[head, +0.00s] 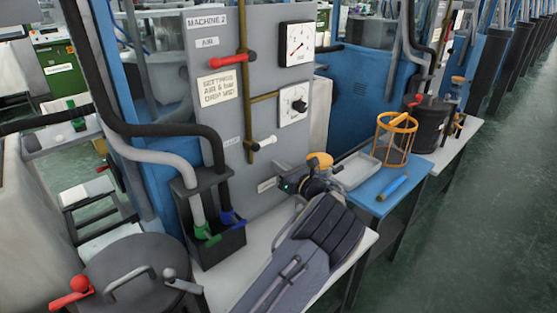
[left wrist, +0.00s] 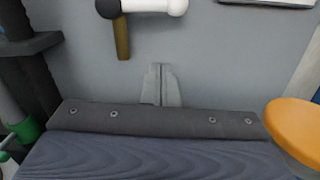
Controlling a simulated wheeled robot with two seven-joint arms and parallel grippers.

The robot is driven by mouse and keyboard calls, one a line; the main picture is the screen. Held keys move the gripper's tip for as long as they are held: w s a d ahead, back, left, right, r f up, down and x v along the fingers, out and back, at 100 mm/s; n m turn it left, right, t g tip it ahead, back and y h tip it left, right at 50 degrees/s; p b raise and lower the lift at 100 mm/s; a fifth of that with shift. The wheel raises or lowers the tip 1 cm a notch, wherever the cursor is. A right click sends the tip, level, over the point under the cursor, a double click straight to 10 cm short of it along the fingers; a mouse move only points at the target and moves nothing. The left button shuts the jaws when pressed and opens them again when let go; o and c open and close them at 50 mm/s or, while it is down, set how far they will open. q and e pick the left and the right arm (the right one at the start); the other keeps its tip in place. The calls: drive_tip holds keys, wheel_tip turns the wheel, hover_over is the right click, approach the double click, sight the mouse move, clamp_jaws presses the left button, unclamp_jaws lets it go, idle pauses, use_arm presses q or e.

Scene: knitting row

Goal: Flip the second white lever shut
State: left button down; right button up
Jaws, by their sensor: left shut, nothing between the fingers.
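The white lever (head: 264,142) is on the vertical brass pipe (head: 250,105) of the machine panel. It sticks out to the right, crosswise to the pipe, with a black end. In the left wrist view the white lever (left wrist: 152,6) shows at the top edge, partly cut off, above the fingers. My left gripper (head: 284,184) is below and right of the lever, close to the panel and apart from the lever. Its fingers (left wrist: 161,72) are together and empty. My right gripper is not in view.
An orange-topped item (head: 319,159) stands close beside my left gripper. A black box (head: 207,218) with hoses is to the left. A blue table (head: 372,199) holds an orange basket (head: 396,138).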

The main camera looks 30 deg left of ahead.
use_arm(q)
drive_tip(key=v, duration=0.9)
drive_tip(key=shift+r, duration=0.25)
drive_tip(key=s+a+f+n+g+h+p, duration=0.1)
drive_tip(key=s+a+n+g+h, duration=0.35)
drive_tip(key=s, duration=0.35)
drive_tip(key=s+a+f+n+g+h+p, duration=0.1)
drive_tip(key=s+a+f+n+g+h, duration=0.15)
drive_tip(key=s+a+n+h, duration=0.45)
drive_tip(key=s+d+r+n+t+h+p, duration=0.1)
drive_tip(key=s+d+r+n+t+h, duration=0.1)
drive_tip(key=s, duration=0.6)
drive_tip(key=s+d+r+n+t+h, duration=0.1)
drive_tip(key=s+d+r+n+h, duration=0.3)
drive_tip(key=s+d+n, duration=0.3)
drive_tip(key=s+d+r+n+t+h+p, duration=0.1)
drive_tip(key=s+d+r+n+t+h, duration=0.1)
drive_tip(key=s+d, duration=0.4)
drive_tip(key=s+r+n+h, duration=0.1)
drive_tip(key=s+n, duration=0.1)
drive_tip(key=s, duration=0.2)
drive_tip(key=shift+d+n+t+p, duration=0.3)
drive_tip(key=shift+d+n+p, duration=0.05)
drive_tip(key=shift+h, duration=0.25)
